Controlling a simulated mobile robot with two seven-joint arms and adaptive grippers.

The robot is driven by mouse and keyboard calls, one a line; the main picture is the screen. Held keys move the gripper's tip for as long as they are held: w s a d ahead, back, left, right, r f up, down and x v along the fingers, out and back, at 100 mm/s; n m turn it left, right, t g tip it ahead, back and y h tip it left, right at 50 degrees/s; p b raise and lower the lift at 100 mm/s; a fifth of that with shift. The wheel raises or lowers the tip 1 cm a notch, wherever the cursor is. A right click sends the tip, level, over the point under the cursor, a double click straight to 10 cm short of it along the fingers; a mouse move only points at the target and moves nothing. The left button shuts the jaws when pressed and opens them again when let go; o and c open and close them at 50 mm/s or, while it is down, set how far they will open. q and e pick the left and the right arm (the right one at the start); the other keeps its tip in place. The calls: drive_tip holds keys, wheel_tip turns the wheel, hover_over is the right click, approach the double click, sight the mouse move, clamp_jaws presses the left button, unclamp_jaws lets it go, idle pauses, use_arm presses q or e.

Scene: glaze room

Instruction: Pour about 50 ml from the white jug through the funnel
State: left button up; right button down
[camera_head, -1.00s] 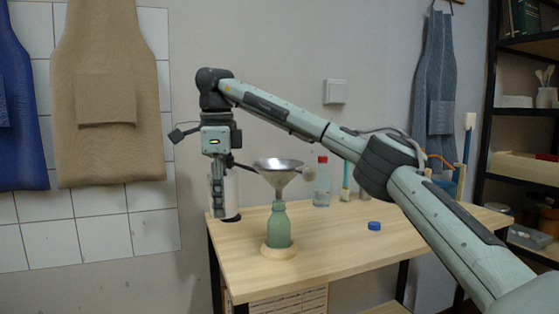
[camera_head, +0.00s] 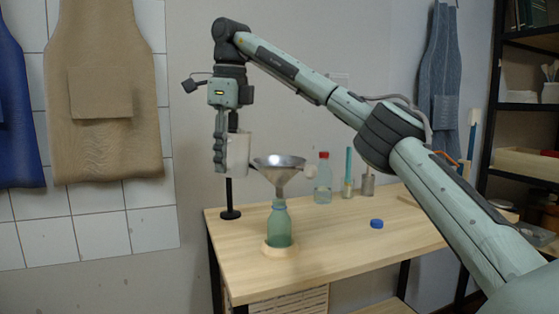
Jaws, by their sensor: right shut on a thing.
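The white jug (camera_head: 239,155) is held upright in my right gripper (camera_head: 222,166), raised above the table at its left end. One finger shows in front of the jug's left side; the other is hidden. The steel funnel (camera_head: 279,163) is to the right of the jug, slightly lower, with its wide mouth up. Its spout points down at the neck of a green bottle (camera_head: 279,226); I cannot tell how far it goes in. The bottle stands upright in a pale round base (camera_head: 279,251) on the table. My left gripper is not in view.
A black stand (camera_head: 230,214) rises behind the jug. On the wooden table (camera_head: 330,245) are a blue cap (camera_head: 376,224), a clear red-capped bottle (camera_head: 323,180) and small containers at the back. My right arm crosses above the table's right side. The table's front is clear.

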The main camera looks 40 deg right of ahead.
sight(229, 140)
drive_tip(key=r, duration=0.3)
drive_tip(key=shift+s+d+r+t+y, duration=0.25)
drive_tip(key=shift+t+y, duration=0.15)
drive_tip(key=shift+s+d+r+t+y, duration=0.2)
drive_tip(key=shift+s+d+t+y, duration=0.25)
drive_tip(key=shift+t+y, duration=0.7)
drive_tip(key=shift+s+d+r+t+y, duration=0.3)
drive_tip(key=shift+s+t+y, duration=0.2)
drive_tip(key=shift+t+y, duration=0.7)
drive_tip(key=shift+s+d+r+t+y, duration=0.15)
drive_tip(key=shift+s+d+t+y, duration=0.3)
drive_tip(key=shift+t+y, duration=0.7)
drive_tip(key=shift+f+t, duration=0.1)
drive_tip(key=shift+t, duration=0.4)
drive_tip(key=shift+f+b, duration=0.15)
drive_tip(key=shift+b, duration=0.3)
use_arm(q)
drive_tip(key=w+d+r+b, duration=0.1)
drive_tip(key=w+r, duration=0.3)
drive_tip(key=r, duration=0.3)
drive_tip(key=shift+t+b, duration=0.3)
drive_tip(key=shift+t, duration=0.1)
use_arm(e)
drive_tip(key=shift+f+t, duration=0.1)
drive_tip(key=shift+t, duration=0.4)
